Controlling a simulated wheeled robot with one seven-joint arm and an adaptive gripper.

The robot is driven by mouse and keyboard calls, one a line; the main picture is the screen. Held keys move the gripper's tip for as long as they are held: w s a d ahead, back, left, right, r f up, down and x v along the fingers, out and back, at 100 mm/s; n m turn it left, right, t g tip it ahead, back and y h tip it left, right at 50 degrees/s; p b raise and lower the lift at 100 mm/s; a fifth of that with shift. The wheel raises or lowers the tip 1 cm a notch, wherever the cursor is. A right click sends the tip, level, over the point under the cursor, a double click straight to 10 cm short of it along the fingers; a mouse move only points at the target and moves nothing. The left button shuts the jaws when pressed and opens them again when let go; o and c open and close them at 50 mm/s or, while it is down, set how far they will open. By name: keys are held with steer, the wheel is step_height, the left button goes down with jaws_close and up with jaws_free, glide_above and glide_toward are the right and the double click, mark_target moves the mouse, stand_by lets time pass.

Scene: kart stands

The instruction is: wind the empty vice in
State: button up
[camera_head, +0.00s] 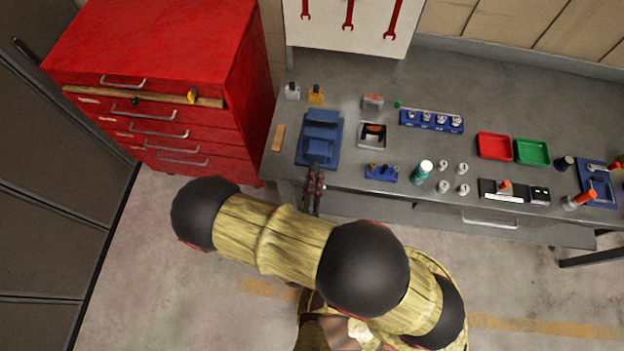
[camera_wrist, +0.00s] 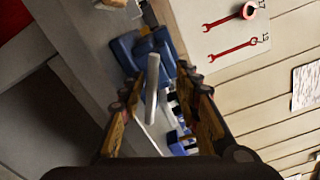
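A blue vice (camera_head: 320,138) stands at the left part of the bench, near its front edge; its jaws look empty from here. It also shows in the wrist view (camera_wrist: 140,52) beyond my fingers. My gripper (camera_head: 315,170) is at the vice's front side. In the wrist view my gripper (camera_wrist: 156,80) is open, with one finger on each side of a pale grey bar (camera_wrist: 152,88), which looks like the vice's handle. I cannot tell whether either finger touches the bar. A second blue vice (camera_head: 599,187) is at the right end of the bench.
A red tool cabinet (camera_head: 150,60) stands left of the bench (camera_head: 390,85). A wooden block (camera_head: 278,138) lies left of the vice. Right of it are a small framed tray (camera_head: 372,135), a blue holder (camera_head: 381,174), a teal bottle (camera_head: 422,171), and red (camera_head: 494,146) and green (camera_head: 532,152) trays.

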step_height(320, 180, up, 9)
steer(key=shift+f, duration=0.1)
stand_by(0.3)
steer(key=shift+c, duration=0.3)
